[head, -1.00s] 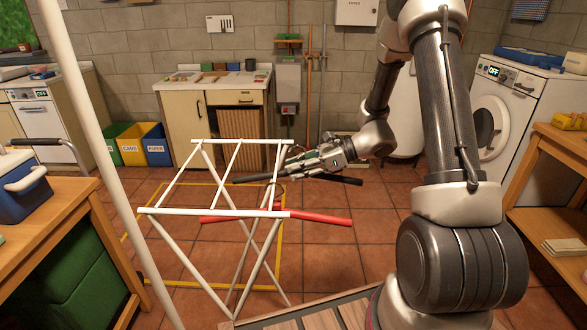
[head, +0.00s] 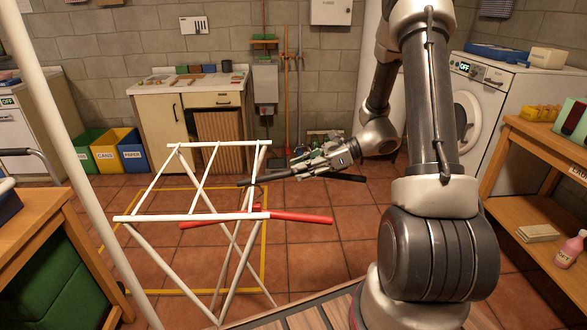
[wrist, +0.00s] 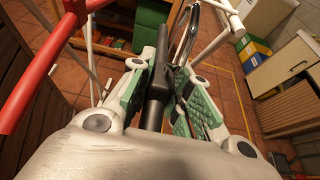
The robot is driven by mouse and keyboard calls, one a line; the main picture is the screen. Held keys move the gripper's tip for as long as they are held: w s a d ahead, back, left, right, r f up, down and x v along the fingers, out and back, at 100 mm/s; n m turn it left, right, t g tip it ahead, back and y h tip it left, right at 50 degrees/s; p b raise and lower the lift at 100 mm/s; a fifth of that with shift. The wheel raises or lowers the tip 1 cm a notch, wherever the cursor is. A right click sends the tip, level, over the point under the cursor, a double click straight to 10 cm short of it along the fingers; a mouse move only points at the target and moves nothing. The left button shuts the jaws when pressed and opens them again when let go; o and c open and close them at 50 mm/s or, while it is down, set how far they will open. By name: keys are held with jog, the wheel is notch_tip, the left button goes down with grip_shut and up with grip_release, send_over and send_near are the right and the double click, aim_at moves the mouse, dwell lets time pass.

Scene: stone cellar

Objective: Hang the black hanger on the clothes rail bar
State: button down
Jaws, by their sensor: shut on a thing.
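My gripper (head: 308,166) is shut on the black hanger (head: 258,181), above and to the right of the white rack. The hanger's dark arms stick out to both sides of the jaws. In the wrist view the black hanger (wrist: 156,88) lies between the green-padded fingers (wrist: 160,78), its metal hook (wrist: 186,32) pointing away from me. The white rack's front bar (head: 170,217) and back bar (head: 218,143) show in the head view. I cannot tell which bar the task means. The hanger's hook is hard to make out against the rack there.
A red hanger (head: 300,216) is at the rack's right side; it also shows in the wrist view (wrist: 30,75). A tall white pole (head: 75,150) crosses the left foreground. Wooden tables stand left (head: 40,225) and right (head: 540,200).

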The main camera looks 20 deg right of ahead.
jog(key=shift+s+d, duration=0.45)
jog(key=shift+d, duration=0.95)
jog(key=shift+s+d, duration=0.45)
jog(key=shift+d, duration=0.9)
jog(key=shift+s+d, duration=0.45)
jog(key=shift+d, duration=0.95)
